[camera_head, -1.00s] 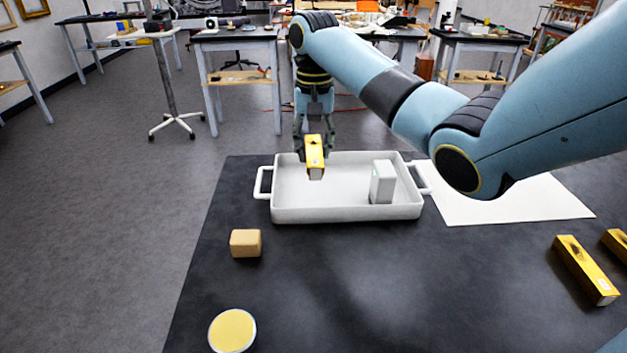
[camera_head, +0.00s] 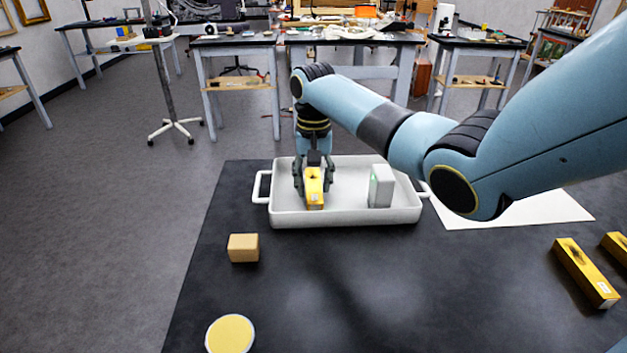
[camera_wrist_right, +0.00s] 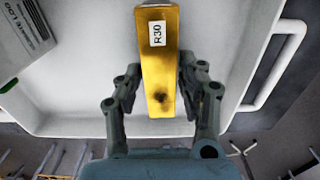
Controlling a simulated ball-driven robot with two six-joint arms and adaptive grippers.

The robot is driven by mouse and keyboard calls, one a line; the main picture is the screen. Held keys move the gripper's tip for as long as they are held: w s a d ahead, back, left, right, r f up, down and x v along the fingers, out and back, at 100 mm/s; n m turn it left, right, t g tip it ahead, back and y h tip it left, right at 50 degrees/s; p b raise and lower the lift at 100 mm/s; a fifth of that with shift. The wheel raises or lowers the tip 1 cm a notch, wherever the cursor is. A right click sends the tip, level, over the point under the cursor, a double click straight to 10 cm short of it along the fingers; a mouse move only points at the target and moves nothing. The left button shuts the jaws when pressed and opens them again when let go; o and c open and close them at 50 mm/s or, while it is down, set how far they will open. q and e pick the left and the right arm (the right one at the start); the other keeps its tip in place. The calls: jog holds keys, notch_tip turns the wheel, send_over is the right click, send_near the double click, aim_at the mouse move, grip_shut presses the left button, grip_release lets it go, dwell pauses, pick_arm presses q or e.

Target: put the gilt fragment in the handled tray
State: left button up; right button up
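The gilt fragment (camera_head: 314,187), a gold bar with a dark spot and a white label, is between the fingers of my right gripper (camera_head: 313,180). In the right wrist view the bar (camera_wrist_right: 159,60) shows the label "R30", with a finger close against each side. The right gripper appears shut on it. The fragment is low inside the white handled tray (camera_head: 345,218), left of its middle; I cannot tell whether it touches the tray floor. The tray has a handle at each end. My left gripper is not in view.
A grey-white box (camera_head: 381,186) stands in the tray's right part. A tan block (camera_head: 243,248) and a yellow disc (camera_head: 230,334) lie at the left on the dark table. Two more gold bars, one of them nearer (camera_head: 586,273), lie at the right. White paper (camera_head: 520,208) lies beyond.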

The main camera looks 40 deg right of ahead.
aim_at(314, 184)
jog(key=shift+o, duration=1)
notch_tip(314, 184, up, 12)
jog(key=shift+r, duration=0.2)
